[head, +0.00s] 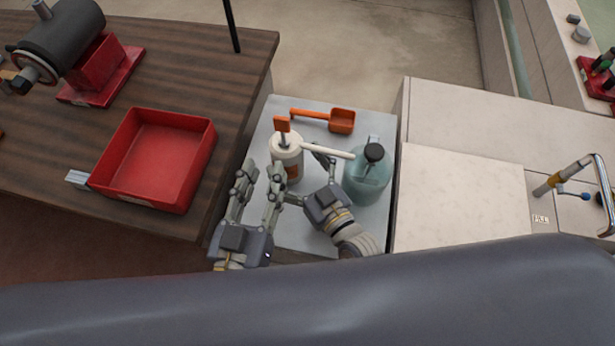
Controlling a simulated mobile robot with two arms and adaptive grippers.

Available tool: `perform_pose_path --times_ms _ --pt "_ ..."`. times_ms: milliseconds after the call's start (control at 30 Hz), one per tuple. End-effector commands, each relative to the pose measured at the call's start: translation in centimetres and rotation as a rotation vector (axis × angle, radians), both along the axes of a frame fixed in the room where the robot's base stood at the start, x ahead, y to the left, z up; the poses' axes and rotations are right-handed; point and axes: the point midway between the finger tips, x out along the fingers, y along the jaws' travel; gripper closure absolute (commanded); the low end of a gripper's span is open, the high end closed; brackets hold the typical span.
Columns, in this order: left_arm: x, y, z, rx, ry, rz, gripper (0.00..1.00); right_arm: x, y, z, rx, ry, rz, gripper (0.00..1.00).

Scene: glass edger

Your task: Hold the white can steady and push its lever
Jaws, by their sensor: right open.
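The white can (293,170) stands upright on a pale grey surface (300,236). It has a brown label, a dark stem with an orange tab (282,125) on top, and a long white bar (328,150) reaching right from its upper part. I cannot tell whether the tab or the bar is the lever. My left gripper (263,172) is open, its fingers apart at the can's left front. My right gripper (301,176) is open at the can's right front, with one finger below it and one under the white bar. Contact with the can cannot be told.
A teal jug (366,182) with a black cap stands close right of my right gripper. An orange scoop (341,121) lies behind the can. A red tray (157,153) sits on the wooden table (228,70) at left. A pale stone counter (460,180) borders the right.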

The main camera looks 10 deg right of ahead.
Motion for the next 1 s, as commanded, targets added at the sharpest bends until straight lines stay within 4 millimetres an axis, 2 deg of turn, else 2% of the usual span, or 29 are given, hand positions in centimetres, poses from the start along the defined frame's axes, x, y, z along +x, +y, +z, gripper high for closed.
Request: perform_pose_path --times_ms 100,200,600,867,900,933,1000 --pt "0.0 0.0 0.0 0.0 0.0 0.0 0.67 1.6 0.8 0.1 0.001 -0.002 -0.001 0.14" --pt "0.0 0.0 0.0 0.0 0.0 0.0 0.67 2.4 1.3 0.1 0.0 -0.001 0.0 0.14" --pt "0.0 0.0 0.0 0.0 0.0 0.0 0.67 2.9 1.5 0.0 0.001 0.0 0.0 0.14" --pt "0.0 0.0 0.0 0.0 0.0 0.0 0.67 2.9 1.5 0.0 0.0 0.0 0.0 0.73" --pt "0.0 0.0 0.0 0.0 0.0 0.0 0.67 2.9 1.5 0.0 0.001 0.0 0.0 0.75" --pt "0.0 0.0 0.0 0.0 0.0 0.0 0.67 2.9 1.5 0.0 0.001 0.0 0.0 0.41" --pt "0.0 0.0 0.0 0.0 0.0 0.0 0.67 2.9 1.5 0.0 0.001 0.0 0.0 0.57"
